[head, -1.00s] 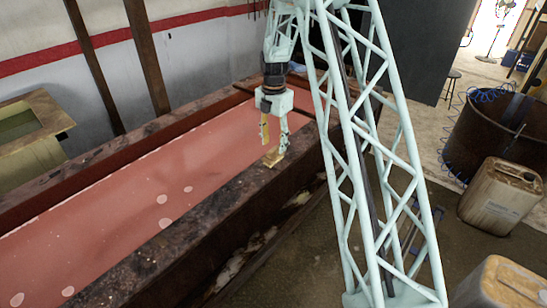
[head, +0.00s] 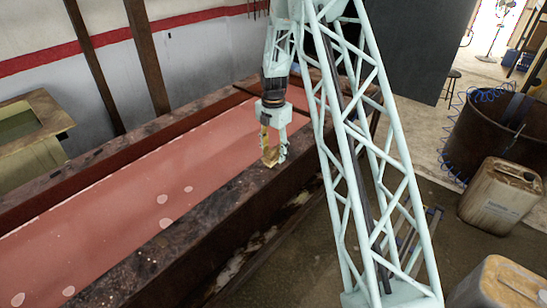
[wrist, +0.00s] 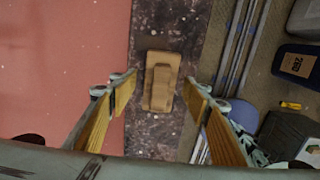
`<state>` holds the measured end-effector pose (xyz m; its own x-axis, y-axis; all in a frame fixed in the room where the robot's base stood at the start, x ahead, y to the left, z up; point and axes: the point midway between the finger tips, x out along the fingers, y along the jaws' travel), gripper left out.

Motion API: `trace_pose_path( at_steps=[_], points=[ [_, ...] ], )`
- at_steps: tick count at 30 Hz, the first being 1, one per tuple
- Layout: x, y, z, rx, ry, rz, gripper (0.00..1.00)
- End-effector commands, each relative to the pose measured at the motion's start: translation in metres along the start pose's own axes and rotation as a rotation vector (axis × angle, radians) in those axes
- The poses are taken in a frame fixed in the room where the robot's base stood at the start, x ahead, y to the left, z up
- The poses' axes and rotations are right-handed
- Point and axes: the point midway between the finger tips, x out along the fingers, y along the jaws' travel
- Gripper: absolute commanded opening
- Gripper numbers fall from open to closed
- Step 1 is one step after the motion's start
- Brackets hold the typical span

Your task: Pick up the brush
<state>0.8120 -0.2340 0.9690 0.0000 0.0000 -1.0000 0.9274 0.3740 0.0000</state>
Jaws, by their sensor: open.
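A tan-brown brush (wrist: 161,82) with a raised block lies on the dark, worn rim (wrist: 151,134) of a long tank. It is between the two fingers of my gripper (wrist: 160,80) in the wrist view, with a gap on each side. In the head view my gripper (head: 274,146) points down over the near rim, its yellow-padded fingers apart. The brush (head: 270,159) is low between them there, partly hidden. My gripper is open and empty.
The tank holds flat red liquid (head: 130,215) left of the rim. Metal rails (wrist: 240,45) run along the floor on its right. Stained jerrycans (head: 500,195) and a rusty drum (head: 490,135) stand farther right. A small yellow item (wrist: 290,105) lies on the floor.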

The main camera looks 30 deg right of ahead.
Motion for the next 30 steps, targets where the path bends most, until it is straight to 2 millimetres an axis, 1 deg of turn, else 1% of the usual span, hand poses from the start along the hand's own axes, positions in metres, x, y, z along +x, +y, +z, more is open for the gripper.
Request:
trace_pose_path(
  at_steps=[10,19,21,30],
  points=[
    [0.0000,0.0000,0.0000,0.000,0.000,0.000,0.43],
    [0.0000,-0.0001,-0.0001,0.000,0.000,0.000,0.17],
    [-0.0002,0.0000,0.0000,0.000,0.000,0.000,0.15],
    [-0.0017,0.0002,0.0001,0.000,0.000,0.000,0.14]
  ],
)
